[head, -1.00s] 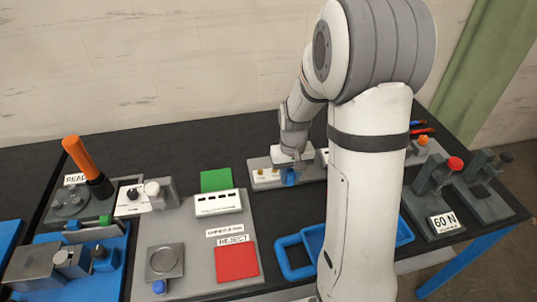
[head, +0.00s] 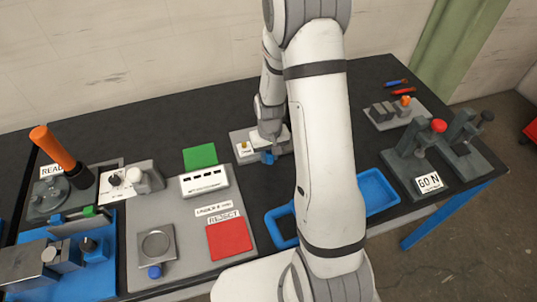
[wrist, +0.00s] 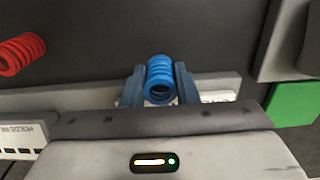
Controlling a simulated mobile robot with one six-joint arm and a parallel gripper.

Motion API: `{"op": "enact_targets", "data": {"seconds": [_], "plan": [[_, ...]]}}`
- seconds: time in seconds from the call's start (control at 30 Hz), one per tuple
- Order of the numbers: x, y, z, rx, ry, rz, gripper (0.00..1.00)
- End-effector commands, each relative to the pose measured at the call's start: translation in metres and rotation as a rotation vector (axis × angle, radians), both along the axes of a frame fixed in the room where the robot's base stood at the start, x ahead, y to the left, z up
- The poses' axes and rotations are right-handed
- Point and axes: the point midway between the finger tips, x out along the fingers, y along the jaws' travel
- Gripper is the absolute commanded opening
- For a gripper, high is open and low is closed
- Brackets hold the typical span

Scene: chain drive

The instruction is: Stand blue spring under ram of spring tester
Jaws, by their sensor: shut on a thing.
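The blue spring (wrist: 159,82) is a coil held between the two grey-blue fingers of my gripper (wrist: 160,88) in the wrist view, with one open end facing the camera. In the head view my gripper (head: 269,146) is over a small grey stand at the back of the table, with blue showing below it. A grey lever device with a red knob (head: 439,125) and a "60 N" label (head: 429,182) stands at the right, apart from my gripper; it appears to be the spring tester. Its ram is not clear at this size.
A red spring (wrist: 20,52) lies at the left in the wrist view. A blue tray (head: 376,190) lies partly behind my arm. A second lever device (head: 465,140) stands beside the red-knobbed one. A grey reject board (head: 190,245) lies left.

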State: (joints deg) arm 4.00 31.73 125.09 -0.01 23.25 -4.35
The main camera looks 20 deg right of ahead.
Motion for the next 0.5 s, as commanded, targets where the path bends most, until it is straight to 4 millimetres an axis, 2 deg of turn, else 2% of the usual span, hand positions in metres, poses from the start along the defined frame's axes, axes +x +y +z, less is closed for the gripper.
{"op": "enact_targets", "data": {"seconds": [0.1, 0.5], "plan": [[0.0, 0.0, -0.008, 0.0, 0.0, -0.001, 0.01], [0.0, -0.001, -0.015, 0.0, -0.002, -0.003, 0.01]]}}
